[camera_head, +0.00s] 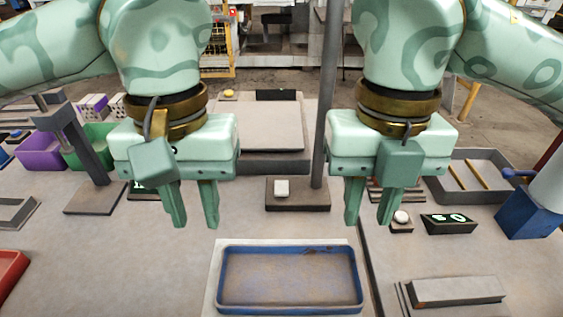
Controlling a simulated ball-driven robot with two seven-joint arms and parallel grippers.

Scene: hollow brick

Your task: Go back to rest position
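My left gripper (195,222) hangs pointing down over the table, left of the middle. Its two green fingers stand apart with nothing between them. My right gripper (368,222) hangs pointing down at a similar height, right of the middle. Its fingers are also apart and empty. Both grippers are behind and to either side of the blue-rimmed tray (230,309) at the front. Neither visibly holds or touches anything.
A grey post (324,100) rises between the grippers from a base with a white button (282,188). Purple (40,153) and green bins stand at left. A grey tray (473,195), dark display (448,222) and blue block (528,215) are at right. The front left table is largely clear.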

